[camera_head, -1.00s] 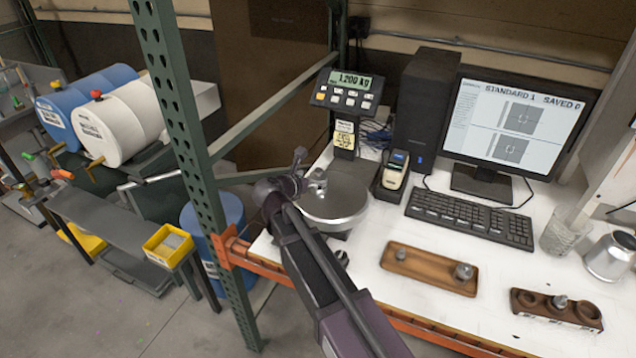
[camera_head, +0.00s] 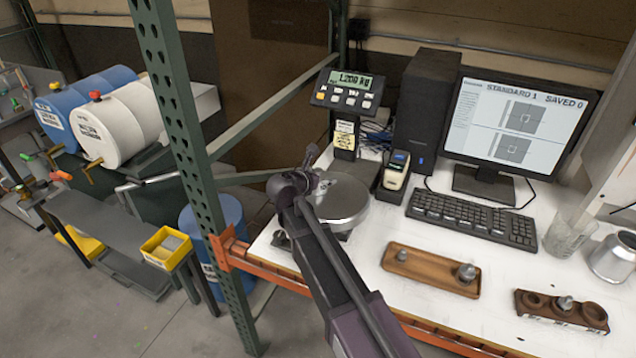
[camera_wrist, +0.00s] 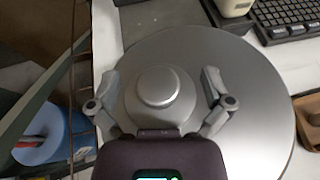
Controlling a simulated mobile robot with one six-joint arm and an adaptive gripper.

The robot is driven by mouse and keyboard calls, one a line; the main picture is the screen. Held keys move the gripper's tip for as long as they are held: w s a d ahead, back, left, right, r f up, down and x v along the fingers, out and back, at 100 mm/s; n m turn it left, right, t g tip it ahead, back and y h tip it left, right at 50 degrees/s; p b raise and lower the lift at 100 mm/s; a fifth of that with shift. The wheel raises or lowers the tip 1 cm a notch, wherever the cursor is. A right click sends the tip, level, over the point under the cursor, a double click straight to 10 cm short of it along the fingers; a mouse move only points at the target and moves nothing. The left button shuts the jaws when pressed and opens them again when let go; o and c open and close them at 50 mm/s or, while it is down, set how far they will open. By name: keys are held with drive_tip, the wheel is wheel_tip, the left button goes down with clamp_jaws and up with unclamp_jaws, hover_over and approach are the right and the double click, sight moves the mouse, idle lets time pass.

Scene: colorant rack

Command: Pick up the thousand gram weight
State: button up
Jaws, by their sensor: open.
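A round silver weight with a raised knob (camera_wrist: 158,88) stands upright on the round metal scale pan (camera_wrist: 245,110) in the wrist view. It looks like the thousand gram weight, but I see no marking on it. My gripper (camera_wrist: 161,78) is open, with one finger on each side of the weight; I cannot tell whether they touch it. In the head view my gripper (camera_head: 308,168) is over the left part of the scale pan (camera_head: 345,200) and largely hides the weight. The scale display (camera_head: 355,80) reads about 1.200 kg.
A wooden tray (camera_head: 425,272) with small weights and a dark wooden holder (camera_head: 545,308) lie to the right. A keyboard (camera_head: 470,218), monitor (camera_head: 520,120) and glass beaker (camera_head: 568,232) stand behind. A green rack post (camera_head: 190,150) rises left of my arm.

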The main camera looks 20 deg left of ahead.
drive_tip(key=c, duration=1.2)
drive_tip(key=shift+r+p, duration=0.25)
drive_tip(key=shift+p, duration=0.05)
drive_tip(key=shift+c, duration=0.2)
drive_tip(key=shift+r+p, duration=1.55)
drive_tip(key=s+d, duration=0.2)
drive_tip(key=s, duration=0.5)
drive_tip(key=s+d+r+p, duration=0.1)
drive_tip(key=s+d, duration=0.2)
drive_tip(key=s, duration=0.5)
drive_tip(key=shift+d+r, duration=0.2)
drive_tip(key=shift+r, duration=0.05)
